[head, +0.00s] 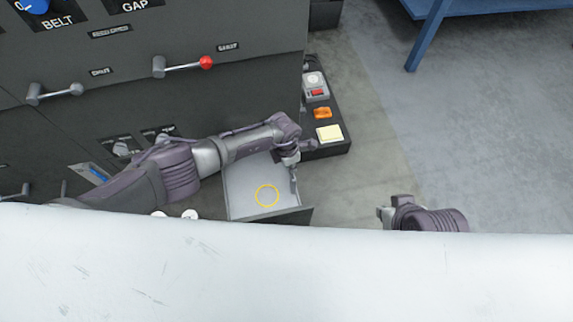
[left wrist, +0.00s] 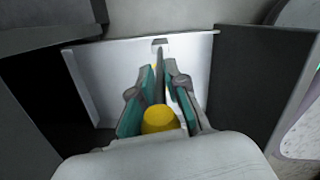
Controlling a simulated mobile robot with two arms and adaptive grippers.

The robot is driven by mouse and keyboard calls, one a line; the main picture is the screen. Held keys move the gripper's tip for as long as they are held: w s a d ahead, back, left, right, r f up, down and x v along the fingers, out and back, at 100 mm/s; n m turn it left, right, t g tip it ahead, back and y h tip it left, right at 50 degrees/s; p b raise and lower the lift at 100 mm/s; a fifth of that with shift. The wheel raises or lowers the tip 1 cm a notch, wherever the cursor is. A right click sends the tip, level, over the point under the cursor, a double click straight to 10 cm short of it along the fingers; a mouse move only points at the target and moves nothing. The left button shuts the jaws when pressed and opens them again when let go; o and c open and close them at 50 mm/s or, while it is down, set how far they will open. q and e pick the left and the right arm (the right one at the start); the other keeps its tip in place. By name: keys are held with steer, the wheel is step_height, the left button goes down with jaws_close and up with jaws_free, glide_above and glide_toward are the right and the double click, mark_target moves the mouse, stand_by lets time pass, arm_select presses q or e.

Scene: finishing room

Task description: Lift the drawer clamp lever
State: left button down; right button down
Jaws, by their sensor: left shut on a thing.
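An open drawer (head: 237,187) with a pale inside juts from the dark machine. My left arm reaches over it, and my left gripper (head: 294,183) points down at its right side. In the left wrist view my left gripper (left wrist: 160,88) has its teal-padded fingers closed around a thin grey lever (left wrist: 160,65). A yellow rounded knob (left wrist: 159,119) sits between the finger bases, seemingly the lever's end. The lever's foot is near the drawer's pale wall (left wrist: 95,70). My right wrist shows at the lower right of the head view; its fingertips cannot be made out.
A red-knobbed lever (head: 205,63) and a grey-knobbed lever (head: 76,89) stick out of the machine. A dark tray (head: 333,150) with small items lies behind the drawer. The floor to the right is clear up to a blue bench (head: 430,33).

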arm_select(q)
steer(key=shift+d, duration=0.2)
stand_by(0.4)
steer(key=c, duration=1.2)
jaws_free()
steer(key=r, duration=1.2)
steer(key=shift+s+a, duration=0.1)
steer(key=shift+a, duration=0.3)
